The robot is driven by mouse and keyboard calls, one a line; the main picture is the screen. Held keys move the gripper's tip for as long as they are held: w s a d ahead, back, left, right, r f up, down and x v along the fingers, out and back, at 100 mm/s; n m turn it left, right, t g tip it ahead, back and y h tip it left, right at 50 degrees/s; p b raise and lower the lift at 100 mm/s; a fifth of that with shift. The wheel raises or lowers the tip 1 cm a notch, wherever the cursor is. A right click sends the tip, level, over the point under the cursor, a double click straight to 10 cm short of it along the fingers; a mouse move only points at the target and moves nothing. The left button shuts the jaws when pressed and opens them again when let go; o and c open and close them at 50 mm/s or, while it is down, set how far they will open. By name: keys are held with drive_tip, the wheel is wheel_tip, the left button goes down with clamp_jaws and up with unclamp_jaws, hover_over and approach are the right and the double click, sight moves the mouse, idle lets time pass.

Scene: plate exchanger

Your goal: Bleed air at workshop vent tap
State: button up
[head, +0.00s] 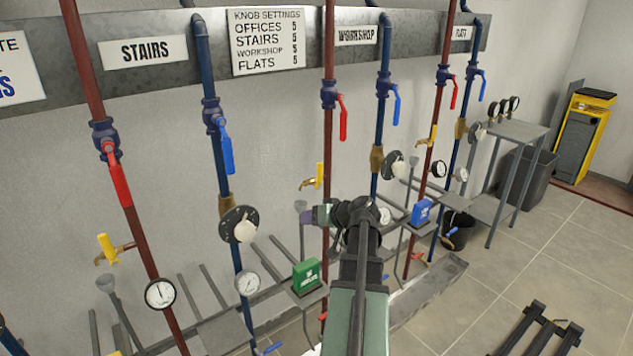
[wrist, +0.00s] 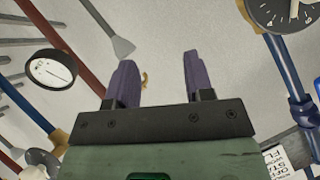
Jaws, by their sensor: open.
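The workshop vent tap (head: 316,180) is brass with a yellow handle, on the red pipe left of the workshop sign (head: 356,36). My gripper (head: 306,216) shows just below the tap in the head view, with purple fingers pointing left. In the wrist view my gripper (wrist: 156,82) is open and empty, fingers apart. A small brass piece (wrist: 144,78), apparently the tap's spout, shows between the fingers, nearer the left one. The rest of the tap is mostly hidden behind my gripper there. I cannot tell whether the tap is open. A grey funnel (wrist: 120,45) is beyond the fingertips.
The red pipe (wrist: 85,68) with a white gauge (wrist: 50,72) runs left in the wrist view. A blue pipe (wrist: 284,66) with a black dial (wrist: 280,10) is at right. A green box (head: 307,277) and blue box (head: 421,212) sit below.

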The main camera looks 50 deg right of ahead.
drive_tip(key=s+d+r+t+h, duration=0.2)
drive_tip(key=d+r, duration=0.1)
drive_tip(key=d, duration=0.4)
drive_tip(key=n+t+h, duration=0.3)
approach(321, 171)
drive_tip(key=w, duration=0.2)
drive_tip(key=x, duration=1)
drive_tip(key=shift+w+d, duration=0.3)
drive_tip(key=shift+d, duration=0.15)
drive_tip(key=shift+c, duration=0.2)
clamp_jaws()
